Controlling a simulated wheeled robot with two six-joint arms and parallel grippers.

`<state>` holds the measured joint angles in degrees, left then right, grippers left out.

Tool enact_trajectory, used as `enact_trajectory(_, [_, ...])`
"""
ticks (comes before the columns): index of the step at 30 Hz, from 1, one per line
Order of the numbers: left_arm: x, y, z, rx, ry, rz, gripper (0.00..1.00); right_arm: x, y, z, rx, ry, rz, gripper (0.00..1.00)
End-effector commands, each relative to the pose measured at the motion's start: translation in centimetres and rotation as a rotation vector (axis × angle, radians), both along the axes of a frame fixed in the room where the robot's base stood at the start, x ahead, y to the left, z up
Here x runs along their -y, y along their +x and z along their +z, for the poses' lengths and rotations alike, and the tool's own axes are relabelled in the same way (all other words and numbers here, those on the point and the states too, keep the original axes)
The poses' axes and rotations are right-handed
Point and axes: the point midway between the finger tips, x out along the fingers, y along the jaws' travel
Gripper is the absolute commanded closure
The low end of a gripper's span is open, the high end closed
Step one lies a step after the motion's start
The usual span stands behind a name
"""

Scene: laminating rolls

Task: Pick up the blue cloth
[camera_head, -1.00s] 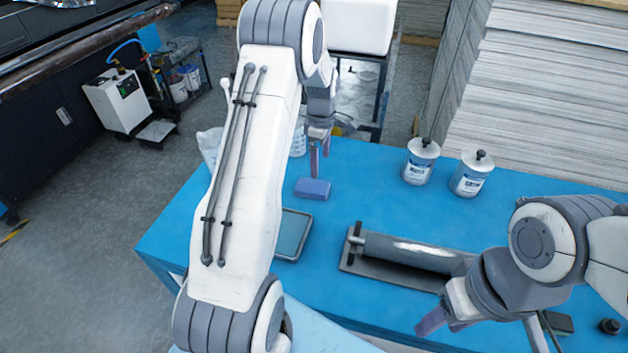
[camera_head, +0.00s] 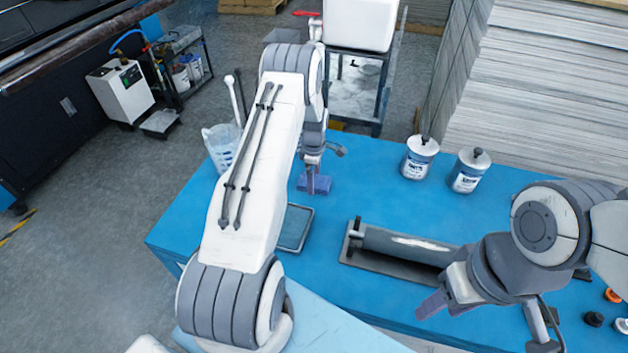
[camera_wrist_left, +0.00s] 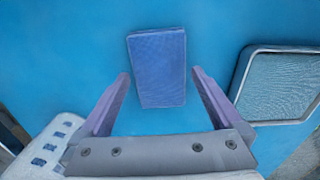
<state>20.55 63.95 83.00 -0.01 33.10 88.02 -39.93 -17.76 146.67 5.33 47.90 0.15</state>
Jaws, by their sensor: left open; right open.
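The blue cloth (camera_wrist_left: 158,68) is a small folded, purplish-blue rectangle lying on the blue table. In the head view the cloth (camera_head: 318,186) sits at the far side, partly covered by my left gripper (camera_head: 312,180). In the left wrist view my left gripper (camera_wrist_left: 160,82) is open, with its fingers on either side of the cloth's near part. The cloth's far part reaches past the fingertips. I cannot tell whether the fingers touch the table. My right gripper (camera_head: 432,305) is open and empty at the near right, in front of the roller.
A shallow grey tray (camera_head: 297,228) lies close to my left gripper; it also shows in the left wrist view (camera_wrist_left: 244,80). A grey roller (camera_head: 405,246) lies on its base. Two white cans (camera_head: 419,158) (camera_head: 468,171) stand at the back. A clear jug (camera_head: 220,148) stands left.

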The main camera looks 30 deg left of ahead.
Motion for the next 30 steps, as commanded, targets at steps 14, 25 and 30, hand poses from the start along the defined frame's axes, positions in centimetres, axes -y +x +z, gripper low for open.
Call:
enact_trajectory(14, [0.0, 0.0, -0.3, 0.001, 0.000, -0.001, 0.73, 0.0, 0.0, 0.1, 0.000, 0.000, 0.000, 0.50])
enact_trajectory(25, [0.0, 0.1, 0.1, 0.003, 0.001, -0.001, 0.73, 0.0, 0.0, -0.2, 0.000, 0.000, 0.000, 0.50])
enact_trajectory(30, [0.0, 0.1, 1.7, 0.005, 0.002, 0.000, 0.73, 0.0, 0.0, -1.2, 0.000, 0.000, 0.000, 0.50])
